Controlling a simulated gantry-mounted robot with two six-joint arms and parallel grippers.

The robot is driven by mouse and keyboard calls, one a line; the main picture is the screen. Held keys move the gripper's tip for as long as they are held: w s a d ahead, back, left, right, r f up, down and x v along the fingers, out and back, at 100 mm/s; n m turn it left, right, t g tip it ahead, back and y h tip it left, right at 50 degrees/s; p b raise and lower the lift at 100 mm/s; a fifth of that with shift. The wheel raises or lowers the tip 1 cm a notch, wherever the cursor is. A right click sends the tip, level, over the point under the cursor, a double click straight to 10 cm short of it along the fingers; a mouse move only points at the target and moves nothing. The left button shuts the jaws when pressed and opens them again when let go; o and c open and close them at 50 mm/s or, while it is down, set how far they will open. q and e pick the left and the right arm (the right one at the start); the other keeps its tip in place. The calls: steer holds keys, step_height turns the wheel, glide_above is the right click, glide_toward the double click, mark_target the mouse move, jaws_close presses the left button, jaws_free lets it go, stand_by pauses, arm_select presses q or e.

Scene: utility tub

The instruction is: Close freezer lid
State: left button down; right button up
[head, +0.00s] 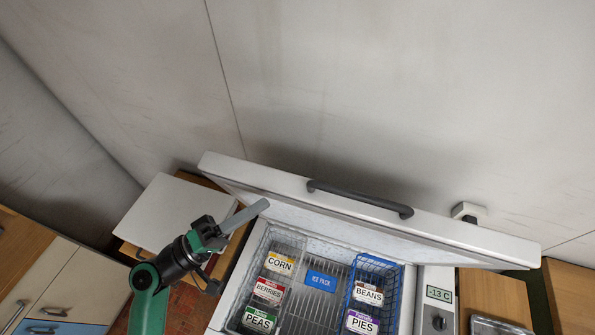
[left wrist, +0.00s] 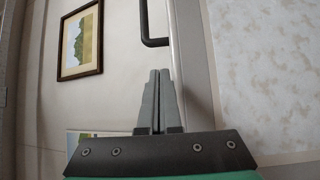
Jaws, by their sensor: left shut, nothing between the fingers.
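The white freezer lid (head: 280,187) stands open, tilted up at the back of the chest freezer, with a dark bar handle (head: 360,200) along its edge. The lid also shows in the left wrist view (left wrist: 265,75), with its handle (left wrist: 146,25) near the top. The freezer body (head: 222,312) is open below it. My left gripper (head: 262,205) is shut and empty, near the lid's left part, over the freezer's left side. In the left wrist view its fingers (left wrist: 157,75) are together, pointing up along the lid's edge; I cannot tell whether they touch it. My right gripper is not in view.
Inside are a wire basket (head: 300,240), a blue basket (head: 398,275), labelled food packs and an ice pack (head: 320,281). A control panel (head: 437,305) reads -13 C. A white-topped cabinet (head: 165,215) stands left. A framed picture (left wrist: 81,42) hangs on the wall.

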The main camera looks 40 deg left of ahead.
mark_target(297, 187)
arm_select(q)
steer(key=p+x, duration=0.3)
steer(key=x, duration=0.5)
steer(key=shift+w+d+r, duration=0.15)
steer(key=shift+w+r, duration=0.15)
steer(key=shift+w+d+p, duration=0.1)
steer(key=shift+w+p, duration=0.2)
steer(key=shift+w, duration=0.15)
steer(key=shift+f, duration=0.1)
